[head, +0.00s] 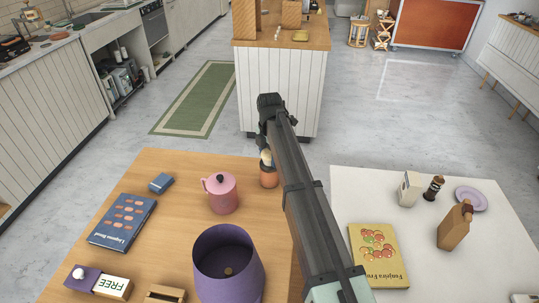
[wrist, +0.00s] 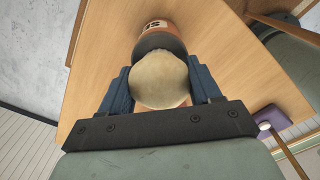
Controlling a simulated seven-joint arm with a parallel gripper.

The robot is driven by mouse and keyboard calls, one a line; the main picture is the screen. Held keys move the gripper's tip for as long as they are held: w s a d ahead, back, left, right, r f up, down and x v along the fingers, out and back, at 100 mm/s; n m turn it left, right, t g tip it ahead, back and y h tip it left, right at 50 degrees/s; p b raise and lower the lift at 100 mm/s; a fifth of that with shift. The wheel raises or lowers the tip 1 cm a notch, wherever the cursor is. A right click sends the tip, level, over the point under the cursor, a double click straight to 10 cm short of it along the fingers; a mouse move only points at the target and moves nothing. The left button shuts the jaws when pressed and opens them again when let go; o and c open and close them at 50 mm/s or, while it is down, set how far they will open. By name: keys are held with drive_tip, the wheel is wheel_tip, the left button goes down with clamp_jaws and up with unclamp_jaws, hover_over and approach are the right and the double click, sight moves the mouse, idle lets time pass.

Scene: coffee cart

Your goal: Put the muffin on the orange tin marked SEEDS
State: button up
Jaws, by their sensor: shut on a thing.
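The muffin (wrist: 160,82) has a pale, rounded top and sits between my gripper's (wrist: 162,76) two dark blue fingers, which are shut on it. In the head view the muffin (head: 266,157) shows at the left of my arm, at or just above the top of the orange tin (head: 268,179). In the wrist view the tin (wrist: 153,26) shows beyond the muffin, with part of its dark lettering visible. Whether the muffin touches the tin I cannot tell. My arm hides the tin's right side in the head view.
On the wooden table (head: 155,195) stand a pink lidded pot (head: 221,194), a small blue box (head: 160,183), a blue book (head: 122,221) and a large purple pot (head: 228,275). A white table (head: 345,190) on the right holds a yellow book (head: 378,255) and a brown carton (head: 453,228).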

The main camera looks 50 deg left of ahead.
drive_tip(key=o, duration=1.1)
drive_tip(key=shift+c, duration=0.2)
wheel_tip(320, 180, up, 12)
drive_tip(key=shift+r, duration=0.1)
